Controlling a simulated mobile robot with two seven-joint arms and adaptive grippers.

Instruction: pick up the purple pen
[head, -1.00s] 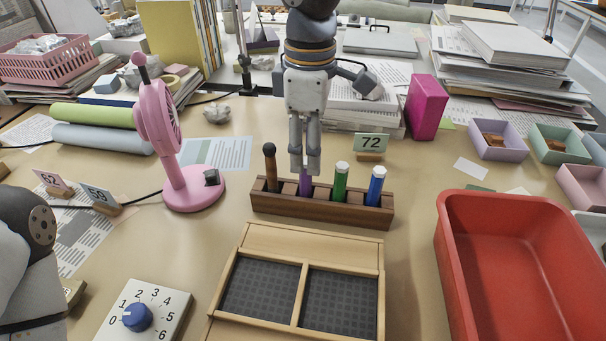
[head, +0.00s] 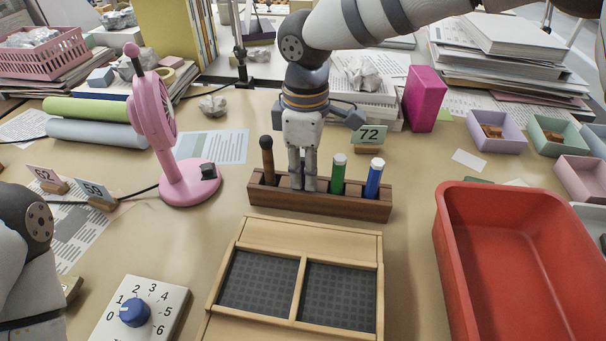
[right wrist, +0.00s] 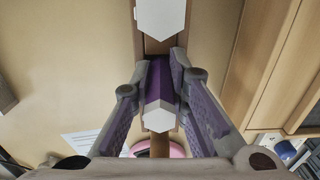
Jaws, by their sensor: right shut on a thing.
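The purple pen (right wrist: 160,84) stands between the fingers of my right gripper (right wrist: 160,85) in the right wrist view, with its pale six-sided end toward the camera. In the head view my right gripper (head: 303,184) points down into the wooden pen rack (head: 320,203), its fingers shut on the pen and hiding it. The pen's lower part is still in the rack's slot as far as I can see. A brown-handled tool (head: 267,158), a green pen (head: 338,175) and a blue pen (head: 374,178) stand in the same rack. My left gripper is out of view.
A wooden tray (head: 310,227) with two dark compartments lies in front of the rack. A red bin (head: 447,250) is at right, a pink fan (head: 178,180) at left. A dial box (head: 172,297) is front left.

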